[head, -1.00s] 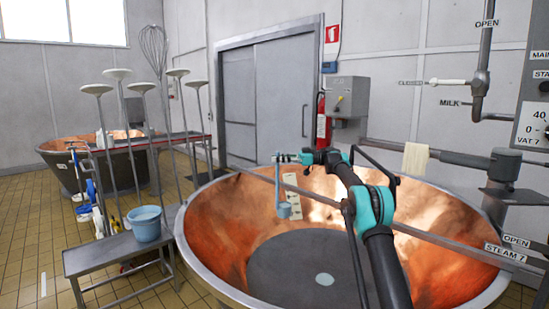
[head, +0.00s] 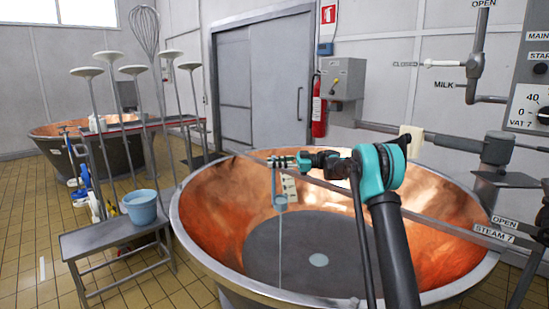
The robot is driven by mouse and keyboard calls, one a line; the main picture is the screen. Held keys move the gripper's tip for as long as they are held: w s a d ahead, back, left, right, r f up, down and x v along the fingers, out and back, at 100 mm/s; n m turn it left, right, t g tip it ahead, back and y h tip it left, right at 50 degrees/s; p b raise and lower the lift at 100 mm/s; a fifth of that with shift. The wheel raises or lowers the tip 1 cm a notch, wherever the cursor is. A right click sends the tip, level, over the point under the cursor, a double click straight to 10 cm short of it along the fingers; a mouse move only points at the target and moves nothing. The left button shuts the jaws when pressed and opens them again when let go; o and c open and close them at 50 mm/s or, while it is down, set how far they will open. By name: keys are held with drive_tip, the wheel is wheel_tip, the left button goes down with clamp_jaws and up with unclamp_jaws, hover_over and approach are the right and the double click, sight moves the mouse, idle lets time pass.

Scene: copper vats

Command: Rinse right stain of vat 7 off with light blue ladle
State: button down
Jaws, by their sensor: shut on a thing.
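Vat 7 (head: 196,243) is the large copper vat in front of me, with a grey floor. My gripper (head: 276,162) is over its inside, shut on the light blue ladle (head: 280,201). The ladle's handle runs down from the jaws and its cup hangs below. A thin pale stream (head: 280,250) drops straight from the cup towards the near side of the vat. A pale strip with darker marks (head: 290,187) shows on the far copper wall behind the ladle. I cannot make out a right stain clearly.
A light blue bucket (head: 143,206) stands on a metal bench (head: 85,241) left of the vat. Several tall white-topped tools (head: 87,72) stand behind it. A grey bar (head: 425,219) crosses above the vat. A pipe (head: 455,145) runs behind the right rim.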

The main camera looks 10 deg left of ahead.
drive_tip(key=s+d+f+n, duration=0.2)
drive_tip(key=s+f+n, duration=0.6)
drive_tip(key=s+f, duration=0.55)
drive_tip(key=s+f+n, duration=0.2)
drive_tip(key=f+n, duration=0.1)
drive_tip(key=f, duration=0.4)
drive_tip(key=s+f+n, duration=0.2)
drive_tip(key=f+n, duration=0.2)
drive_tip(key=f, duration=0.3)
drive_tip(key=shift+s+d+f+t, duration=0.2)
drive_tip(key=shift+s+f+t, duration=0.1)
drive_tip(key=shift+t, duration=0.1)
idle(0.3)
idle(0.7)
